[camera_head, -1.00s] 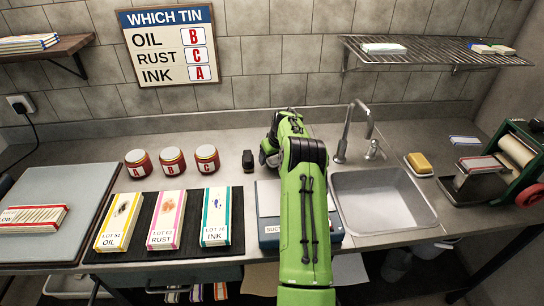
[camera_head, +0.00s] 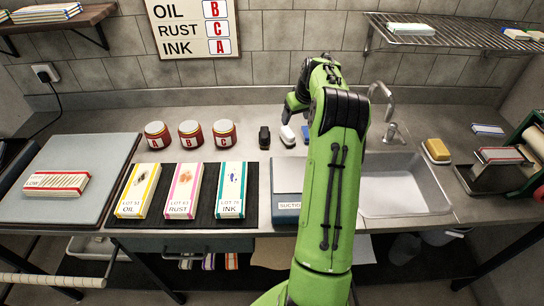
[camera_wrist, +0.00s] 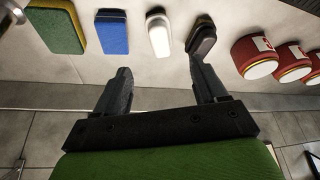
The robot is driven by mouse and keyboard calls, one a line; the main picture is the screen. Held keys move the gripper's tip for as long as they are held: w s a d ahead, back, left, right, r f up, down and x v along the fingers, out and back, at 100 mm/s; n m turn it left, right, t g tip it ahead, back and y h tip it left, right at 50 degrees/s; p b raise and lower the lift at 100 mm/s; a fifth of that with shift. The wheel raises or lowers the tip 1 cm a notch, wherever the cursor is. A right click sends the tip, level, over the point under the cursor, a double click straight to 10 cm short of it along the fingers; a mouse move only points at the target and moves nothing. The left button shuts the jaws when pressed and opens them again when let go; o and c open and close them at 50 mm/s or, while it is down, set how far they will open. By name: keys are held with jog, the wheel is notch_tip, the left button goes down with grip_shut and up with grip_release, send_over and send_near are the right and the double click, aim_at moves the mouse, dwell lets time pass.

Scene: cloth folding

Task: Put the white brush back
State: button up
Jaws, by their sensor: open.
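The white brush (camera_head: 287,136) is on the counter at the back wall, between a black brush (camera_head: 264,137) and a blue block-like item (camera_head: 306,134) partly hidden by my arm. The wrist view shows the white brush (camera_wrist: 158,35) ahead of my gripper (camera_wrist: 160,68). The jaws are apart with nothing between them. The right fingertip appears close to the black brush (camera_wrist: 203,38) in that view; I cannot tell whether they touch. In the head view my gripper is mostly hidden by my arm.
Three red tins (camera_head: 190,133) labelled A, B and C stand left of the black brush. A green-and-yellow sponge (camera_wrist: 55,28) lies beyond the blue item (camera_wrist: 113,33). The sink (camera_head: 405,195) and faucet (camera_head: 385,105) are right of my arm. A wire shelf (camera_head: 455,35) hangs above.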

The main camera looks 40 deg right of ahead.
jog(key=a+r+n, duration=0.1)
jog(key=a+r, duration=0.7)
jog(key=a, duration=0.4)
jog(key=s+a+r+n, duration=0.1)
jog(key=s+a+r, duration=0.2)
jog(key=a, duration=0.5)
jog(key=s+a+r+n, duration=0.1)
jog(key=s+a+r, duration=0.3)
jog(key=a, duration=0.4)
jog(key=s+a+f, duration=0.2)
jog(key=s+a, duration=0.4)
jog(key=s, duration=0.3)
jog(key=s+a+f+t+y, duration=0.1)
jog(key=s+a+f, duration=0.1)
jog(key=s+a, duration=0.3)
jog(key=s, duration=0.4)
jog(key=shift+s+a+n, duration=0.3)
jog(key=shift+s+a, duration=0.05)
jog(key=shift+s, duration=0.05)
